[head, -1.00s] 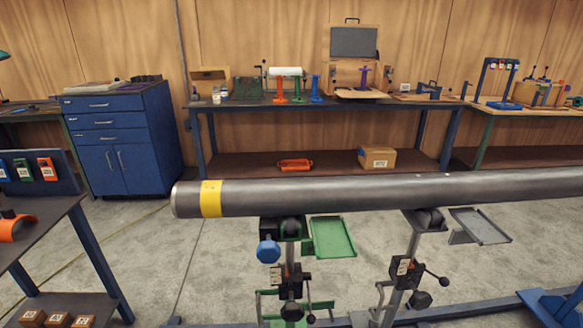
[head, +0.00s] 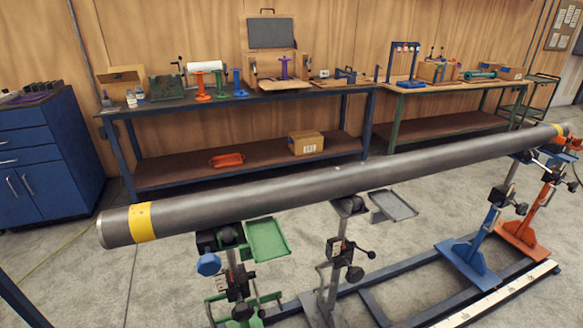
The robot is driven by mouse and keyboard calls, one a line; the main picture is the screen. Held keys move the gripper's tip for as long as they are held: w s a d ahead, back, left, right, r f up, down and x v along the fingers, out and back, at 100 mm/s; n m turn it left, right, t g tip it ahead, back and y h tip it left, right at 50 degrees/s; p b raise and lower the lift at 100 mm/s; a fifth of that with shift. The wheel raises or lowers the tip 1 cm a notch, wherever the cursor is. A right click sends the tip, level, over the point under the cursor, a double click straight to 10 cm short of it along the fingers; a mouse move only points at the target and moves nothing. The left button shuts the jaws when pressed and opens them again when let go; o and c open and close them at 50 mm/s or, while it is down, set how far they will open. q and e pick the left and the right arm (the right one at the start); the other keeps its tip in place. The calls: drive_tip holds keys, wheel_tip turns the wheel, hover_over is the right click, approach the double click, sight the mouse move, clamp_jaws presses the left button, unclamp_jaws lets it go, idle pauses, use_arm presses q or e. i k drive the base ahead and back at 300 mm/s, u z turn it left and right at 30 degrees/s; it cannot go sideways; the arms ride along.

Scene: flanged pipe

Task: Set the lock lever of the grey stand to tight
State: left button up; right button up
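The grey stand (head: 330,288) stands under the long grey pipe (head: 300,185), between the green stand and the blue stand. A dark roller head at its top is under the pipe, and a grey tray (head: 393,206) sticks out to its right. A black clamp block (head: 335,248) with a small label sits on its post. A thin lever with a black ball end (head: 371,255) points right from the block, and a dark knob (head: 354,273) is just below. The lever's marking is too small to read. Neither of my grippers is in view.
The green stand (head: 238,284) with its green tray (head: 267,240), the blue stand (head: 470,260) and the orange stand (head: 525,236) share a blue floor frame (head: 380,310). Workbenches (head: 240,108) line the back wall. A blue cabinet (head: 35,150) is at left.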

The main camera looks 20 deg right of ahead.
sight(370, 254)
drive_tip(key=z, duration=1.4)
drive_tip(key=k, duration=0.6)
drive_tip(key=u, duration=0.5)
drive_tip(key=i, duration=1.05)
drive_tip(key=u, duration=0.2)
